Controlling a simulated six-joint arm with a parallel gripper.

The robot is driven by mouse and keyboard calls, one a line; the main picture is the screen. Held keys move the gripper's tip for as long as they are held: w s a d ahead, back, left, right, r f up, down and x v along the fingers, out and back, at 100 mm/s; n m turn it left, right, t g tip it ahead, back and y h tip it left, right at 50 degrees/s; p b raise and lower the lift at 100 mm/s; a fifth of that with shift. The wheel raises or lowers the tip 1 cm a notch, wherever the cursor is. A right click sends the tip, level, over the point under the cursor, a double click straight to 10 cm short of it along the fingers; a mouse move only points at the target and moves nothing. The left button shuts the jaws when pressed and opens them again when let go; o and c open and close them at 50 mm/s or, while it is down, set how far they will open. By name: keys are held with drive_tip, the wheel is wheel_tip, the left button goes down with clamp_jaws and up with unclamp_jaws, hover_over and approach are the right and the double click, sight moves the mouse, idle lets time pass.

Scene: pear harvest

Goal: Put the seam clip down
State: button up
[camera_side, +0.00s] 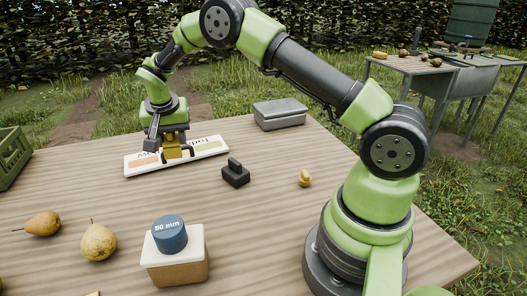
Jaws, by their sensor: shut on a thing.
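My gripper (168,150) points down at the white label board (136,164) at the back left of the table. Its jaws are shut on a yellow piece (173,142), which I take to be the seam clip. Dark fingers partly hide the clip. It is over the board or touching it; I cannot tell which. The board has green and orange areas and printed words.
A black block with a knob (235,174) and a small yellow object (304,178) are right of the board. A grey case (280,114) stands behind. A blue "50 mm" cylinder (170,234) tops a box (178,272). Pears (98,242) lie front left; a green crate (10,158) is at far left.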

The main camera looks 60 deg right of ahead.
drive_tip(key=s+d+f+m, duration=0.1)
drive_tip(key=s+d+m, duration=0.1)
drive_tip(key=s+d, duration=0.3)
drive_tip(key=s+d+f+m+g, duration=0.1)
drive_tip(key=s+d, duration=0.4)
drive_tip(key=d, duration=0.6)
drive_tip(key=s+d+f+m+g, duration=0.1)
drive_tip(key=s+d+f+m, duration=0.2)
drive_tip(key=d, duration=0.5)
drive_tip(key=shift+s+d+f+m+h, duration=0.1)
drive_tip(key=shift+s+d+m+h, duration=0.1)
drive_tip(key=shift+s+m, duration=0.3)
drive_tip(key=shift+s+d+f+m+h, duration=0.1)
drive_tip(key=shift+s+m+h, duration=0.15)
drive_tip(key=shift+s, duration=0.3)
drive_tip(key=shift+f, duration=2.25)
drive_tip(key=shift+f, duration=0.15)
drive_tip(key=o, duration=0.9)
